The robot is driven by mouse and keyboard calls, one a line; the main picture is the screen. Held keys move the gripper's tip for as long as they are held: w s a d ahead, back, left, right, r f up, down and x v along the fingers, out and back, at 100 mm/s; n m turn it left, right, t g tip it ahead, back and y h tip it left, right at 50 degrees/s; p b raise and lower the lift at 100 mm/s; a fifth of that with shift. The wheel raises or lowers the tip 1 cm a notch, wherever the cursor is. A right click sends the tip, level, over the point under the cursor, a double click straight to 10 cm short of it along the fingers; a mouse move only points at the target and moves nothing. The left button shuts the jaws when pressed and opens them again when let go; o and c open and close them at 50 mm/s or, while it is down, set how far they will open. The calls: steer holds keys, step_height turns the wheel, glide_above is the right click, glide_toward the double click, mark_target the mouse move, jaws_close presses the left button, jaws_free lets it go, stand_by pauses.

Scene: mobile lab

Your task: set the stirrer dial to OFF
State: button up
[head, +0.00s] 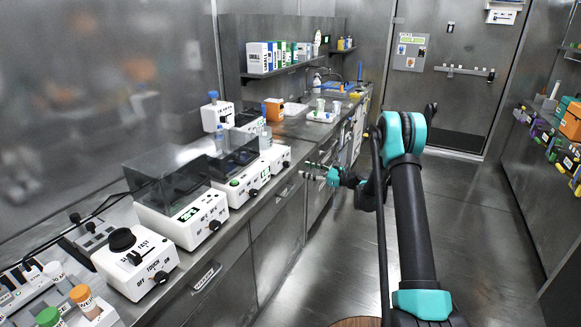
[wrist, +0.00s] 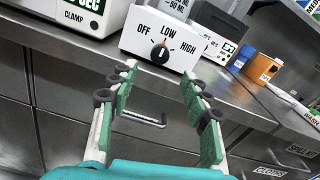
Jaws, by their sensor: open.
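The stirrer is a white box (wrist: 134,41) on the bench edge, with OFF, LOW and HIGH printed on its front. Its black dial (wrist: 159,54) sits in the middle of that face, with an orange mark at its top toward LOW. In the head view the stirrer (head: 275,155) is the farthest white unit in the front row. My gripper (wrist: 160,80) is open and empty, its green-padded fingers spread below and in front of the dial, apart from it. In the head view my gripper (head: 308,171) is just right of the stirrer, in front of the bench.
Steel drawers with a protruding handle (wrist: 143,122) lie below the bench edge. The aisle floor (head: 470,210) is clear.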

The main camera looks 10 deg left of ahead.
mark_target(289, 165)
steer(key=x, duration=0.8)
steer(key=shift+w+a, duration=0.1)
steer(key=shift+a, duration=0.25)
steer(key=shift+c, duration=0.4)
jaws_close()
steer(key=shift+n, duration=0.4)
steer(key=n, duration=0.5)
steer(key=shift+n, duration=0.3)
steer(key=n, duration=0.5)
steer(key=shift+f+n, duration=0.1)
steer(key=shift+n, duration=0.2)
